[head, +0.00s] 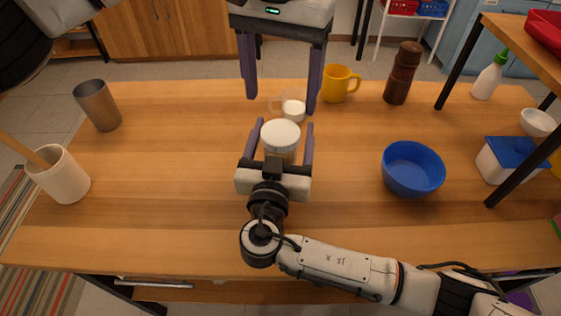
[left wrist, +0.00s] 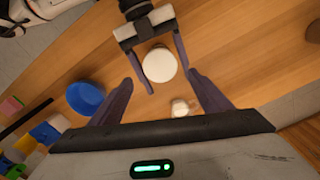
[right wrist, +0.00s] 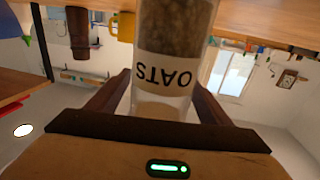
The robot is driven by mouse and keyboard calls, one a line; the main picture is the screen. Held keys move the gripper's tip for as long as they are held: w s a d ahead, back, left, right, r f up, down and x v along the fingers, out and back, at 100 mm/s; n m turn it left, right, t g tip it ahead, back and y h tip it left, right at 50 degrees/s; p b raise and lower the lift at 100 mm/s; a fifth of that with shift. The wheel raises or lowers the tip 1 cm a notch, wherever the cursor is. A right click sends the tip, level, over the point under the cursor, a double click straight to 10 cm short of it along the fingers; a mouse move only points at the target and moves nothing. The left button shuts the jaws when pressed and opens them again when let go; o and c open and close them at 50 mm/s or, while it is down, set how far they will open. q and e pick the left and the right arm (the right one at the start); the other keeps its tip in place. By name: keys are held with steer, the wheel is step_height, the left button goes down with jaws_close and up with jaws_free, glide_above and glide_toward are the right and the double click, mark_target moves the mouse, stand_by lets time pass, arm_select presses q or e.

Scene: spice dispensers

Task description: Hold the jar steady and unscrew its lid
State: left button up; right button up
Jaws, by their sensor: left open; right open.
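The jar (head: 280,155) stands upright on the table with its round white lid (head: 281,135) on. In the right wrist view the clear jar (right wrist: 177,30) shows brown contents and an upside-down "OATS" label (right wrist: 166,72). My right gripper (head: 282,124) is open, with one finger on each side of the jar; contact cannot be told. My left gripper (head: 280,105) is open and empty, pointing down from above and behind the jar. In the left wrist view the lid (left wrist: 160,65) lies between and beyond its fingers, apart from them. The lid is hidden in the right wrist view.
A small clear cup with white contents (head: 293,110) stands just behind the jar. A yellow mug (head: 340,84) and brown mill (head: 402,73) are further back. A blue bowl (head: 412,169) is to the right. A metal cup (head: 98,105) and utensil pot (head: 60,175) are left. Table between is clear.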

mark_target(280, 131)
jaws_close()
arm_select(q)
steer(key=shift+f, duration=4)
